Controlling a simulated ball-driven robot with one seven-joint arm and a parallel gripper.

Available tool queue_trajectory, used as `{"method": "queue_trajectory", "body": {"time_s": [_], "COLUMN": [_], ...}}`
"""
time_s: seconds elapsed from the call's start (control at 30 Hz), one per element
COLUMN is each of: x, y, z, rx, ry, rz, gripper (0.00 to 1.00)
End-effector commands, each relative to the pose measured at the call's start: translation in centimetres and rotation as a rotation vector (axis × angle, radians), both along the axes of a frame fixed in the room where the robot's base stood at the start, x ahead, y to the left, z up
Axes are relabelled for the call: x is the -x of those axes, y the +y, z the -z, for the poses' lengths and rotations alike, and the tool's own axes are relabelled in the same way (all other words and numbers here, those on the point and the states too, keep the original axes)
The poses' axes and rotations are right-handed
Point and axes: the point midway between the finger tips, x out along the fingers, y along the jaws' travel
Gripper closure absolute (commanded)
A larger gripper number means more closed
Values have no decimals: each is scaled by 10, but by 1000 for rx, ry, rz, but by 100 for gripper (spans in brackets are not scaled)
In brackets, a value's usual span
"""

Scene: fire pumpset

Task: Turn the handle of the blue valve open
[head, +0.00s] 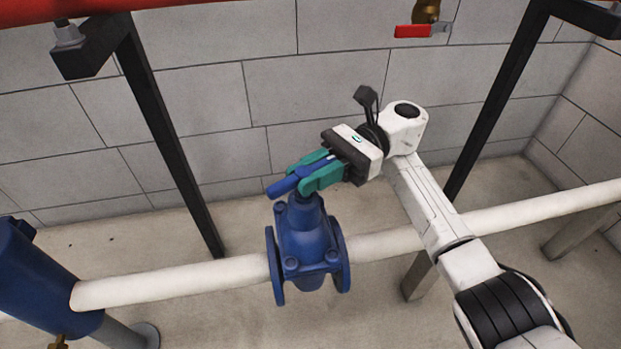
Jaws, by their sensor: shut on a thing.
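The blue valve (303,238) sits on a white horizontal pipe in the middle of the head view, with a flange on each side. Its blue handle (283,186) is a bar on top of the valve body, pointing to the lower left. My gripper (309,177) has green fingers and comes in from the upper right. The fingers are shut on the handle, one on each side of it. The far part of the handle is partly hidden between the fingers.
The white pipe (180,283) runs across the view. A blue cylinder (35,280) stands at the left. Black posts (168,135) rise behind the pipe near a grey block wall. A red-handled brass valve (413,31) hangs at the top right.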

Motion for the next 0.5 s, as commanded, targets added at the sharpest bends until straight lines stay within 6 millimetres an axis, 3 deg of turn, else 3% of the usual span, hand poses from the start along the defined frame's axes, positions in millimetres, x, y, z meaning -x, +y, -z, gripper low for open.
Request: {"method": "queue_trajectory", "body": {"time_s": [0.5], "x": [0], "y": [1], "z": [1], "rx": [0], "ry": [0], "rz": [-106], "gripper": [100]}}
